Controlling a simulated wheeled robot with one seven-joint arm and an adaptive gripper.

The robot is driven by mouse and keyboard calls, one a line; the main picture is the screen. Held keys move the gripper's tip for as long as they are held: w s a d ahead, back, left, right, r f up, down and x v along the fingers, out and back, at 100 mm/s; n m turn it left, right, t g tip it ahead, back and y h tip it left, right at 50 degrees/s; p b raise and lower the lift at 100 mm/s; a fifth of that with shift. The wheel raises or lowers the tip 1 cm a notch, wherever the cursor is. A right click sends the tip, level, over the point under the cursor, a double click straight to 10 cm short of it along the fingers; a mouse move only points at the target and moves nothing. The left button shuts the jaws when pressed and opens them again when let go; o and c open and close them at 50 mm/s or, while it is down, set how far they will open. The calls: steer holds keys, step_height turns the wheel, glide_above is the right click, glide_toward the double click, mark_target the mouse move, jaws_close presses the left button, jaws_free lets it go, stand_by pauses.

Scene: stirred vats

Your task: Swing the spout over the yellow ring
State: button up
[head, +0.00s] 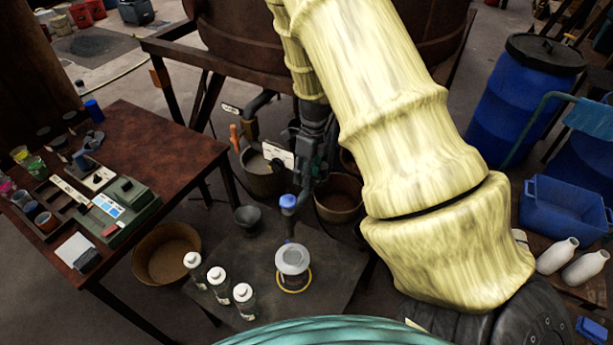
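A yellow ring (308,281) lies on the dark mat. A small pot with a pale round lid or top (292,259) stands within the ring. Just behind the pot, a blue-capped piece (289,202) hangs below dark valve pipework (315,125) at the vat; it looks like the spout. A dark stem runs down from it toward the pot's back edge, and I cannot tell whether they touch. My cream-coloured arm crosses the picture from top centre to lower right and hides part of the vat.
Several white-capped bottles (218,281) stand on the mat (325,250), left of the ring. A brown basin (165,255) and a grey cup (247,217) are behind them. A cluttered table (170,140) is at left; blue barrels (515,90) and a blue crate (562,208) are at right.

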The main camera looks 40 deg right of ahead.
step_height(320, 180, up, 11)
steer(key=d, duration=0.2)
steer(key=shift+w, duration=0.45)
steer(key=shift+f, duration=0.15)
